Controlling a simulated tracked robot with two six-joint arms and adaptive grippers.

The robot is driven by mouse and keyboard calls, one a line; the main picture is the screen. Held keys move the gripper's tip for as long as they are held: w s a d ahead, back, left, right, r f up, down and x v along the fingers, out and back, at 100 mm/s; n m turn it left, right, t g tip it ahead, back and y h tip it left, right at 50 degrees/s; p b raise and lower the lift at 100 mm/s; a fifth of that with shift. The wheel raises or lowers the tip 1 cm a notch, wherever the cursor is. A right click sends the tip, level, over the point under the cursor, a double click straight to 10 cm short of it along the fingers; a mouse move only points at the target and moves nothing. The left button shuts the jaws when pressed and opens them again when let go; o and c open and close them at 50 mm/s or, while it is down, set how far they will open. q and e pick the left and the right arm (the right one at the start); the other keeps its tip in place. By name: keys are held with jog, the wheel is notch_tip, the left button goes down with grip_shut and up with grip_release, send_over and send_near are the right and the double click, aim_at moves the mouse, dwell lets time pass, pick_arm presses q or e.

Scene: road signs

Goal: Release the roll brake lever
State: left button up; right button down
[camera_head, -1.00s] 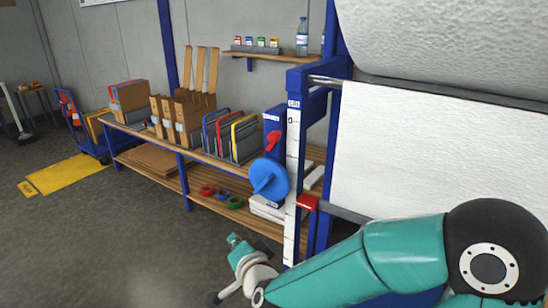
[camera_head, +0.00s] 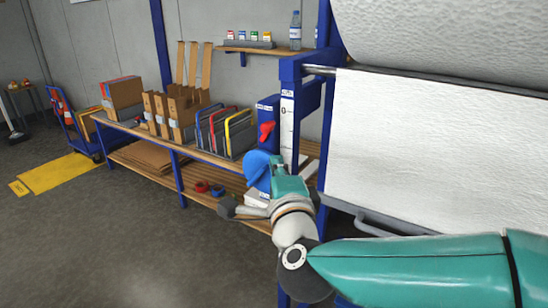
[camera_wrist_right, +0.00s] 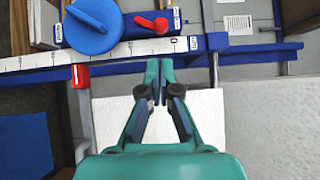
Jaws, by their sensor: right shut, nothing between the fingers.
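A red lever (camera_head: 266,130) sits on a tall blue housing (camera_head: 268,112) beside the roll stand. I take it to be the roll brake lever; it also shows in the right wrist view (camera_wrist_right: 150,24), lying sideways next to a blue round knob (camera_wrist_right: 93,27). My right gripper (camera_head: 279,168) is just below the lever in the head view and partly covers the blue knob (camera_head: 256,168). In the wrist view its fingers (camera_wrist_right: 158,68) are together and empty, their tips at the white scale strip, apart from the lever. My left gripper is not in view.
A big white paper roll (camera_head: 440,35) and its hanging sheet (camera_head: 420,140) fill the right. A red clamp (camera_wrist_right: 80,76) sits on the scale rail (camera_wrist_right: 60,60). A bench (camera_head: 215,160) with file racks stands left of the housing. The floor at left front is clear.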

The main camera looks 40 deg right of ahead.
aim_at(267, 131)
jog(key=p+x, duration=0.2)
jog(key=x, duration=1)
jog(key=shift+w+d, duration=0.2)
jog(key=shift+w, duration=0.15)
